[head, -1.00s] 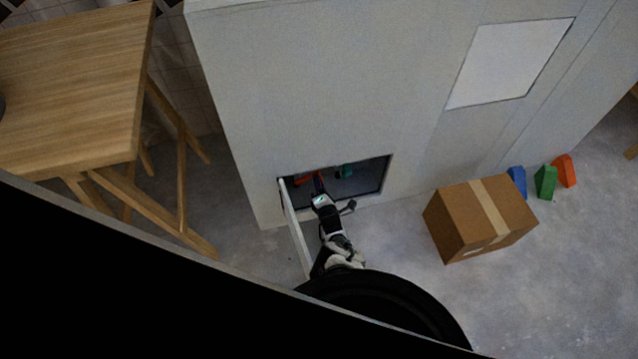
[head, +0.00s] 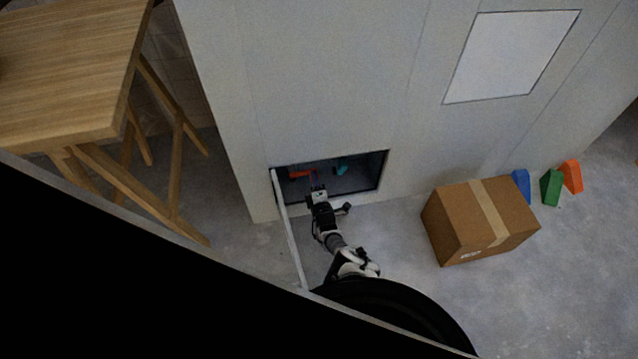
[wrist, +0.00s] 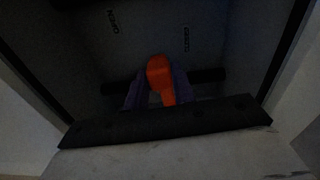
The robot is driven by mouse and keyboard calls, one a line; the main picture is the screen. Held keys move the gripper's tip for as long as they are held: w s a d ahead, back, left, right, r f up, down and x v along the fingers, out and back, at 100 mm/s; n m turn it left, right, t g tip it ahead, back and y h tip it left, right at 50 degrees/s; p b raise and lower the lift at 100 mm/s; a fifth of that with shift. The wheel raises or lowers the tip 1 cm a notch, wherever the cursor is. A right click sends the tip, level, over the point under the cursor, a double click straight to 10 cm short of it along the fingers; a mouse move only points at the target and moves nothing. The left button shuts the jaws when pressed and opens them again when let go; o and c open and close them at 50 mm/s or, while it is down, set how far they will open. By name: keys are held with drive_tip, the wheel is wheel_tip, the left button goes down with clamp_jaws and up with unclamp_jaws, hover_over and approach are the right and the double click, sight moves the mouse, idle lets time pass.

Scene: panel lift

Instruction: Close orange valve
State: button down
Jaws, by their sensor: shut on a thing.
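The orange valve (head: 302,174) is inside the low, dark wall opening, at its left side. In the wrist view its orange handle (wrist: 159,70) is in the middle, between two purplish fingers. My gripper (head: 316,183) reaches into the opening from the front. In the wrist view my gripper (wrist: 158,88) is shut on the orange handle, with a finger on each side. A dark horizontal pipe (wrist: 207,75) runs behind the handle. The handle's lower end and the finger contact are partly hidden in shadow.
A teal valve (head: 341,170) is to the right inside the opening. A white door panel (head: 287,230) stands open at the left edge. A cardboard box (head: 458,225) sits on the floor at right, near coloured blocks (head: 551,187). A wooden table (head: 70,75) stands at left.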

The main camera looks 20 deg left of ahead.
drive_tip(key=shift+f+m, duration=0.25)
drive_tip(key=shift+m, duration=0.25)
drive_tip(key=c, duration=1.2)
unclamp_jaws()
drive_tip(key=shift+o, duration=0.2)
drive_tip(key=p+v, duration=0.4)
drive_tip(key=v, duration=0.3)
drive_tip(key=shift+s, duration=0.2)
drive_tip(key=shift+d, duration=0.1)
